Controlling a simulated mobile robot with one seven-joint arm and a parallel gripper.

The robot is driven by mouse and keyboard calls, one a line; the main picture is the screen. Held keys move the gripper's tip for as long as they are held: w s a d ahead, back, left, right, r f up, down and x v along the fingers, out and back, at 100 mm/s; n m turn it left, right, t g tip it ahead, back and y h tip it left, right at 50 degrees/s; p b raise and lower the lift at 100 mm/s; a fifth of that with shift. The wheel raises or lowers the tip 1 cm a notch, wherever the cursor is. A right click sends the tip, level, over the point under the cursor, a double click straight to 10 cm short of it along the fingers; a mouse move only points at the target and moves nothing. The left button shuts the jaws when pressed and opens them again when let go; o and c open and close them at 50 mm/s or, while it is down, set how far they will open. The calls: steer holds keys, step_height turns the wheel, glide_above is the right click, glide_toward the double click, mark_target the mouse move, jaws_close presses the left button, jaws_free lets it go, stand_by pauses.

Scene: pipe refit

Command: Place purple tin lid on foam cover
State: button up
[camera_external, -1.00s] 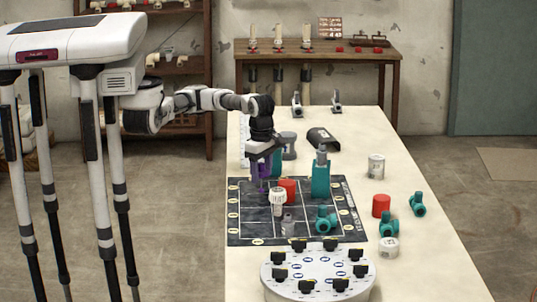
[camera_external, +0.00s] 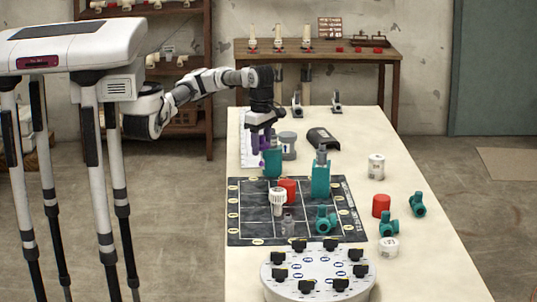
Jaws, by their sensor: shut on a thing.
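My gripper (camera_external: 262,146) hangs above the back left of the table, pointing down, just left of and partly in front of a teal block. It is shut, with purple showing at its jaws. I take this to be the purple tin lid (camera_external: 259,148), but its outline is too small to separate from the fingers. A dark, curved, shell-like piece (camera_external: 322,138) lies at the back of the table, right of my gripper. It may be the foam cover, which I cannot tell for sure.
A black gridded mat (camera_external: 242,208) holds a white fitting (camera_external: 277,201), a red cap (camera_external: 288,187) and teal pieces (camera_external: 321,178). A grey tin (camera_external: 288,148) stands right of my gripper. A round grey carousel (camera_external: 318,268) is in front.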

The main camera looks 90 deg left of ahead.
steer(key=shift+r, duration=0.6)
steer(key=shift+w+a+r, duration=0.1)
steer(key=shift+w+r, duration=0.05)
steer(key=shift+w, duration=0.15)
steer(key=w+a+r+n+p, duration=0.2)
steer(key=w+a+r+n, duration=0.15)
steer(key=w+a, duration=0.55)
steer(key=w+a+r+n+p, duration=0.25)
steer(key=w+a+n, duration=0.35)
steer(key=w, duration=0.4)
steer(key=w+a+r+n+p, duration=0.1)
steer(key=a+r+n+p, duration=0.15)
steer(key=a, duration=0.85)
steer(key=a+r+n+p, duration=0.1)
steer(key=a+r+n, duration=0.3)
steer(key=a, duration=0.7)
steer(key=f+p, duration=0.1)
steer(key=f, duration=0.8)
steer(key=f+p, duration=0.2)
steer(key=f, duration=0.8)
steer(key=shift+w+d, duration=0.1)
steer(key=shift+w, duration=0.1)
